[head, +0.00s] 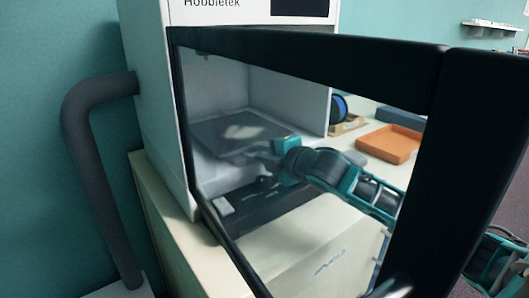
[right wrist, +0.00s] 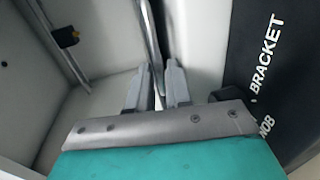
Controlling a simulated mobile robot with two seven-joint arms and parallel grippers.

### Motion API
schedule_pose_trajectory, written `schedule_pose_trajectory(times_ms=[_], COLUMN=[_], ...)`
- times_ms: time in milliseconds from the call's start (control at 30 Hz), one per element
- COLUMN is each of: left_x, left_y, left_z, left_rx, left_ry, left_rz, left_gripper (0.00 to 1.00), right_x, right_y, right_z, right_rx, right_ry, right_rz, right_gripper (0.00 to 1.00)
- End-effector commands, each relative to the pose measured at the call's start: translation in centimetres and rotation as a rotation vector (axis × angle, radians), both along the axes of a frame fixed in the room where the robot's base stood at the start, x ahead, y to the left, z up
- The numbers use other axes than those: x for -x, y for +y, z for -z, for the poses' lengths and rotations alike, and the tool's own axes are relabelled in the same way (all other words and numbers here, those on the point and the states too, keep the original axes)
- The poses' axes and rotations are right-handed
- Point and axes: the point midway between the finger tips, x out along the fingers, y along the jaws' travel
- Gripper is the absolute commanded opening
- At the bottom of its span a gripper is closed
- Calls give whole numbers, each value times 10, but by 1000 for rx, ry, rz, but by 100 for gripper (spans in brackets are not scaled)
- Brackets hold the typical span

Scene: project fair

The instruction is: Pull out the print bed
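The print bed (head: 235,135) is a dark flat plate inside the white printer chamber, in the head view. A pale reflection lies over its front part. My right gripper (head: 262,152) is inside the chamber at the bed's front edge, seen through the door pane. In the right wrist view the bed shows edge-on as a thin grey strip (right wrist: 149,40). It runs between the two fingers of my right gripper (right wrist: 156,82). The fingers stand slightly apart around it, and I see no firm contact. My left gripper is not in view.
The dark-framed door (head: 310,52) stands open across the foreground. A black labelled panel (right wrist: 265,70) lies beside the gripper in the wrist view. An orange tray (head: 389,143) and a blue spool (head: 339,107) are at the right. A thick grey pipe (head: 90,160) runs at the left.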

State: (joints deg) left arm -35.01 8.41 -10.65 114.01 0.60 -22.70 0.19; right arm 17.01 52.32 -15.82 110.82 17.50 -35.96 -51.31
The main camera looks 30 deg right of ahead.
Motion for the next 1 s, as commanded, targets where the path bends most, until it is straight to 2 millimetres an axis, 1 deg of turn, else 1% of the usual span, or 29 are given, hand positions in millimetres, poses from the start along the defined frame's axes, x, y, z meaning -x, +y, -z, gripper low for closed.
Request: schedule_pose_trajectory(times_ms=[200, 267, 400, 433, 1000], left_x=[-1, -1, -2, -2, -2], left_y=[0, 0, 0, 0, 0], left_z=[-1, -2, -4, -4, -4], left_rx=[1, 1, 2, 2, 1], left_ry=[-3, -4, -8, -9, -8], left_rz=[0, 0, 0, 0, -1], left_gripper=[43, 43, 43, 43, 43], right_x=[0, 0, 0, 0, 0], right_y=[0, 0, 0, 0, 0], right_z=[0, 0, 0, 0, 0], right_rx=[0, -1, -1, -1, -1], right_ry=[0, 0, 0, 0, 0], right_rz=[0, 0, 0, 0, 0], right_gripper=[19, 14, 1, 0, 0])
